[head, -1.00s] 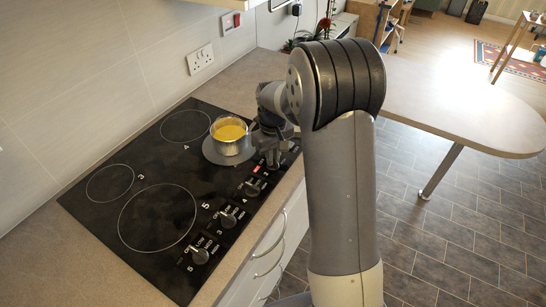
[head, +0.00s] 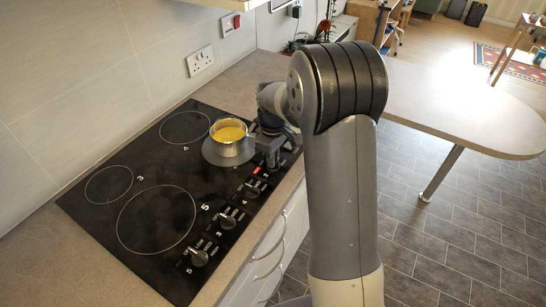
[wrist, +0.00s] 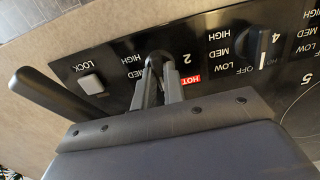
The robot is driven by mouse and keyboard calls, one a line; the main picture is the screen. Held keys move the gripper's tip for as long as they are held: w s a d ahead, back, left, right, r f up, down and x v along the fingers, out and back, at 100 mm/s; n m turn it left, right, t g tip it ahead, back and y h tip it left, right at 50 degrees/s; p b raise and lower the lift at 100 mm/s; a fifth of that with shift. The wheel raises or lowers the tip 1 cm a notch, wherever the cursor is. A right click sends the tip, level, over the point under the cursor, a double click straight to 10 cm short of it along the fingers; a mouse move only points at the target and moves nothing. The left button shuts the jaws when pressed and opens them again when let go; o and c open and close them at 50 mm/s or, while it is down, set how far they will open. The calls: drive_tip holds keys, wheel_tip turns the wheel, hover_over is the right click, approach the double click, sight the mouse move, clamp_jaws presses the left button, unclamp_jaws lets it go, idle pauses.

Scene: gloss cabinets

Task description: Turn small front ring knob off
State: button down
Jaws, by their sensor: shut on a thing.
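The small front ring knob (wrist: 157,58) is a dark, rounded knob beside the number 2 and a red HOT mark in the wrist view. My gripper (wrist: 160,80) is shut on it, with both grey fingers close together at the knob. The fingers and the steep viewing angle hide much of the knob, so its pointer setting cannot be read. In the head view my gripper (head: 271,153) reaches down at the right end of the hob's knob row and covers this knob. A small pot (head: 229,140) with yellow contents stands on the ring just left of my gripper.
The black hob (head: 150,160) has several knobs along its front edge. Knob 4 (wrist: 263,47) is the neighbouring one. A LOCK button (wrist: 92,83) lies on the other side. The tiled wall is behind the hob; drawer handles (head: 270,255) line the cabinet front.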

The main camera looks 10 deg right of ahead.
drive_tip(key=c, duration=1.5)
unclamp_jaws()
wheel_tip(320, 180, up, 11)
drive_tip(key=shift+f+b, duration=0.1)
drive_tip(key=shift+b, duration=0.35)
drive_tip(key=shift+f, duration=0.1)
wheel_tip(320, 180, down, 11)
drive_tip(key=shift+r+p, duration=0.2)
drive_tip(key=shift+p, duration=0.25)
drive_tip(key=shift+r, duration=0.1)
